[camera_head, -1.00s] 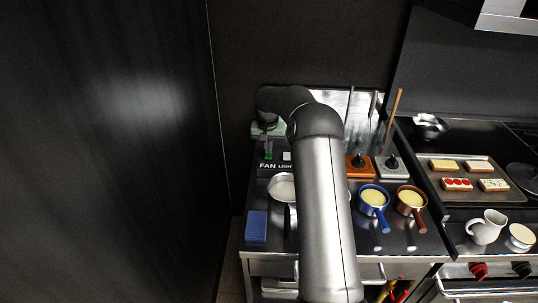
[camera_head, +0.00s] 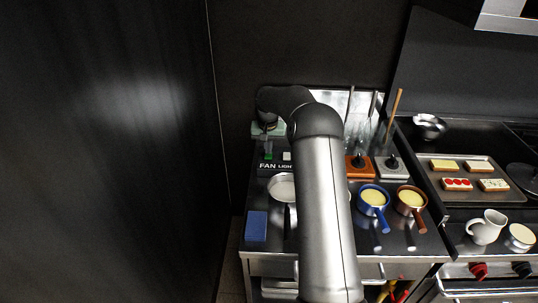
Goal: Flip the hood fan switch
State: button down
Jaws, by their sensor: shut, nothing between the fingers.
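The switch panel (camera_head: 277,167) stands at the back left of the counter, with white FAN and LIGHT lettering on its front. A small green part (camera_head: 268,156) shows above the word FAN, and a pale switch (camera_head: 287,156) shows above LIGHT. My gripper (camera_head: 268,146) points down just over the FAN side of the panel. It is shut with nothing held. Its fingers are small and dark here, so I cannot tell whether they touch the fan switch. The switch's lever position is also unclear. My arm covers the panel's right end.
A pale pan (camera_head: 281,187) and a blue block (camera_head: 256,226) lie in front of the panel. Blue (camera_head: 374,198) and brown (camera_head: 411,200) saucepans stand right of my arm. Behind them are orange (camera_head: 359,166) and grey (camera_head: 391,167) knob boxes. A dark wall is at left.

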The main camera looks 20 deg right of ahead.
aim_at(268, 157)
jog(key=shift+f+b, duration=0.6)
jog(key=shift+f, duration=0.35)
dwell(0.6)
jog(key=shift+r, duration=0.15)
jog(key=shift+r+p, duration=2.05)
jog(key=shift+r, duration=1.35)
jog(key=shift+a+r, duration=0.1)
jog(key=s+a+r+n+b, duration=0.2)
jog(key=s+a+r, duration=0.4)
jog(key=s+a, duration=0.3)
jog(key=s+a+r+n+b, duration=0.1)
jog(key=s+a, duration=0.3)
jog(key=s, duration=0.6)
jog(key=s+a+r+n, duration=0.1)
jog(key=s+a, duration=0.3)
jog(key=s, duration=0.6)
jog(key=s+a+f, duration=0.1)
jog(key=s+f, duration=0.1)
jog(key=s, duration=0.5)
jog(key=s+a+f+n+b, duration=0.1)
jog(key=s+f, duration=0.2)
jog(key=s, duration=0.5)
jog(key=shift+a+f+g+y, duration=0.15)
jog(key=shift+a+g+y, duration=0.15)
jog(key=shift+a+y, duration=0.1)
